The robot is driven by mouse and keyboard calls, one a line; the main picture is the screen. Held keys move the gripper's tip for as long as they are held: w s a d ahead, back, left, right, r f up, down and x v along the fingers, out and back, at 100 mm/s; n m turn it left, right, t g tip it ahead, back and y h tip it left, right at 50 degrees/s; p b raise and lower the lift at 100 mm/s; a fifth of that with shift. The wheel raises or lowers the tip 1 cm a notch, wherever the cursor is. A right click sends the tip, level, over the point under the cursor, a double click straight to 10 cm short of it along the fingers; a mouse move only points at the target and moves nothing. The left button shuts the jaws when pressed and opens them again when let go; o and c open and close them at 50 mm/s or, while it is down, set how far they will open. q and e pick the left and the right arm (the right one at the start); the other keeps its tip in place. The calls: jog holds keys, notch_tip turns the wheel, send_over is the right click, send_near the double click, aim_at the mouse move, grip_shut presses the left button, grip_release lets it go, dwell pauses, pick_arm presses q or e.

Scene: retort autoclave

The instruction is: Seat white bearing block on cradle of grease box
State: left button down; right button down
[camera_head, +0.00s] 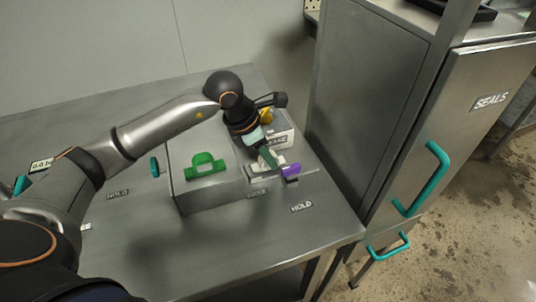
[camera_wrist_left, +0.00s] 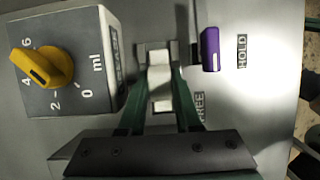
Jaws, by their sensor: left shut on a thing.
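My left gripper (camera_head: 268,160) is shut on the white bearing block, which shows between the green fingers (camera_wrist_left: 163,108) in the left wrist view. The white bearing block (camera_wrist_left: 159,82) lies over a grey cradle (camera_wrist_left: 143,50) beside the grease box; I cannot tell whether it rests fully in it. The grease box (camera_wrist_left: 101,101) has a yellow dial (camera_wrist_left: 42,67) with an ml scale; in the head view the box (camera_head: 284,138) is partly hidden by my gripper. A purple lever (camera_wrist_left: 210,48) stands beside the cradle, near the HOLD label (camera_wrist_left: 242,50). My right gripper is out of view.
A green bracket (camera_head: 205,166) sits on a raised metal box (camera_head: 208,195) left of the gripper. A tall steel cabinet (camera_head: 365,90) with teal handles (camera_head: 428,180) stands to the right. The table's front part (camera_head: 250,245) is clear.

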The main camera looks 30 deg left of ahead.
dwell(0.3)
pick_arm(q)
jog(key=shift+c, duration=0.6)
grip_release()
jog(key=shift+r+p, duration=2.35)
jog(key=shift+r, duration=1.1)
